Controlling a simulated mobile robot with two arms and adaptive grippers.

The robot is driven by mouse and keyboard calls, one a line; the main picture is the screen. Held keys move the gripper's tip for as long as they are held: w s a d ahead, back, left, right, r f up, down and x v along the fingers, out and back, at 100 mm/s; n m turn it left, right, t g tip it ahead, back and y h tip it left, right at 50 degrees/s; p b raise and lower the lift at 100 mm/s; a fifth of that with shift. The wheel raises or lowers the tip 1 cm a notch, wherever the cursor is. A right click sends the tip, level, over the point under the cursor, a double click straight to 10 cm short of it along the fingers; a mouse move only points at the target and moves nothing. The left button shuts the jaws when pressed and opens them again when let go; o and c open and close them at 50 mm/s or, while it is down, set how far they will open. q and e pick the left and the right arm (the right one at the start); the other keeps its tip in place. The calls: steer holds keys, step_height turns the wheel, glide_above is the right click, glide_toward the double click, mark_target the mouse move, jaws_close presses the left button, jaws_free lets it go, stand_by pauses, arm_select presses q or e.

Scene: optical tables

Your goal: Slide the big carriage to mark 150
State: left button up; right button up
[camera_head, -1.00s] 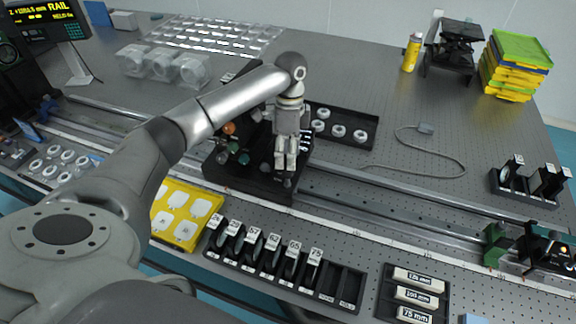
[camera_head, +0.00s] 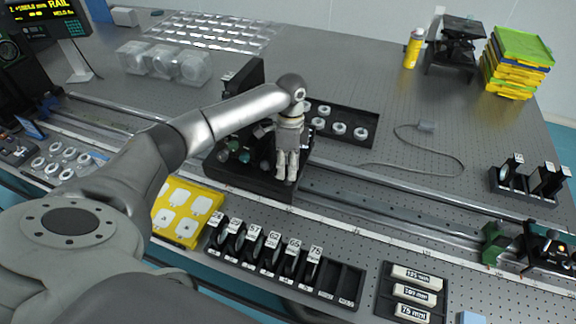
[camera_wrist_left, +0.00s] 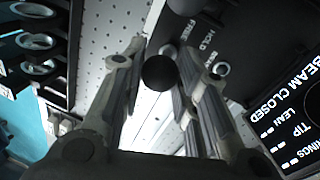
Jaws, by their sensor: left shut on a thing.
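The big carriage (camera_head: 229,178) is a black block with coloured knobs, sitting on the long rail (camera_head: 370,207) left of centre in the head view. My left gripper (camera_head: 287,178) points down at its right front part. In the wrist view, a round black knob (camera_wrist_left: 159,72) is between the fingers of my left gripper (camera_wrist_left: 157,85), which is shut on it. The words HOLD and FREE are on the dark surface beyond it. A pale scale strip (camera_head: 352,230) runs along the rail's front; its numbers are too small to read. My right gripper is out of view.
A smaller carriage (camera_head: 548,247) with a green part stands at the rail's right. The rail between the two is clear. A lens rack (camera_head: 340,283), yellow tray (camera_head: 208,190) and labelled-block tray (camera_head: 384,300) lie in front. A black tray with rings (camera_head: 365,115) lies behind.

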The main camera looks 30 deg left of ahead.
arm_select(q)
jaws_close()
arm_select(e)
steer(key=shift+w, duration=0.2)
arm_select(q)
steer(key=shift+d, duration=0.2)
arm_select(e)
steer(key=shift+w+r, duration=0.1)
